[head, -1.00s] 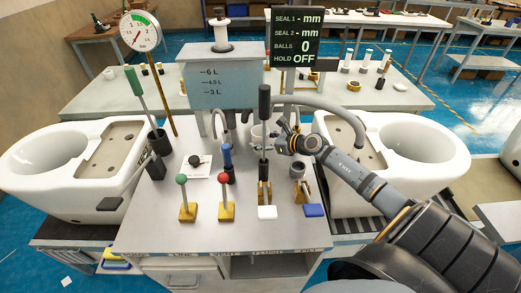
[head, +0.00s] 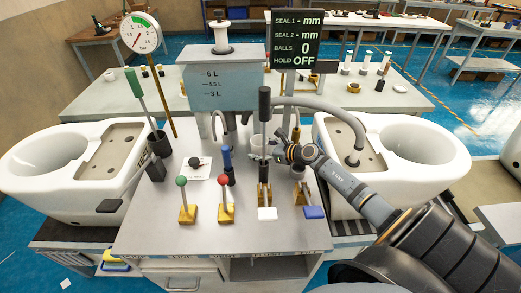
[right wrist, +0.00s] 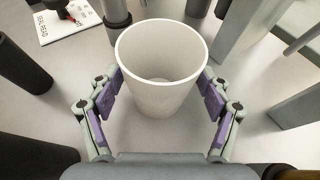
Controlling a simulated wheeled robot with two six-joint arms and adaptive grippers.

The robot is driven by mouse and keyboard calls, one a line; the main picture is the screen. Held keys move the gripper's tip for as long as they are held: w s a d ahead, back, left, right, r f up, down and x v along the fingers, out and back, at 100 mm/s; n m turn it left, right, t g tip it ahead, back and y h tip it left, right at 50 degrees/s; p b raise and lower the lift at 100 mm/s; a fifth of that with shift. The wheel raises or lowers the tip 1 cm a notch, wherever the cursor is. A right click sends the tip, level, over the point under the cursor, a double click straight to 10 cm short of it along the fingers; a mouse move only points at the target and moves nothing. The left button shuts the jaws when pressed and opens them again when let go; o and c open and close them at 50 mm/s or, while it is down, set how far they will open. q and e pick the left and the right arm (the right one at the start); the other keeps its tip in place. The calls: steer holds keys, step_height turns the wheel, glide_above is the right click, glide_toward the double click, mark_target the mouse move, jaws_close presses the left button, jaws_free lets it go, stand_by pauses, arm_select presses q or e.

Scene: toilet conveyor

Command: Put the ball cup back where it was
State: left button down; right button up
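The ball cup (right wrist: 160,95) is a white, tapered, open cup that looks empty inside. It stands upright between the fingers of my right gripper (right wrist: 162,90) in the right wrist view, with the finger pads against its two sides. In the head view the cup (head: 258,147) is over the middle of the console, just left of my right gripper (head: 278,150) and behind the tall black-handled lever. I cannot tell whether its base touches the console top. My left gripper is not in view.
A tall black-handled lever (head: 264,110) stands in front of the cup. Green (head: 183,200) and red (head: 224,195) knobbed levers stand to the left. A blue-grey tank (head: 222,85) is behind. White toilet bowls flank the console (head: 155,235), whose front left top is bare.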

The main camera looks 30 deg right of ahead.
steer(key=shift+r, duration=0.1)
steer(key=shift+s+r, duration=0.1)
steer(key=shift+r, duration=0.1)
steer(key=v, duration=0.4)
steer(key=shift+s+d+f, duration=0.15)
steer(key=shift+s+f, duration=0.05)
steer(key=shift+p+v, duration=0.3)
steer(key=shift+v, duration=0.9)
steer(key=shift+s+r, duration=0.2)
steer(key=shift+r, duration=0.1)
steer(key=p+v, duration=0.4)
steer(key=p, duration=0.2)
steer(key=shift+w+r, duration=0.15)
steer(key=shift+r, duration=0.05)
steer(key=shift+s+d+p, duration=0.15)
steer(key=shift+s+p, duration=0.2)
steer(key=shift+p, duration=0.2)
steer(key=shift+f, duration=0.15)
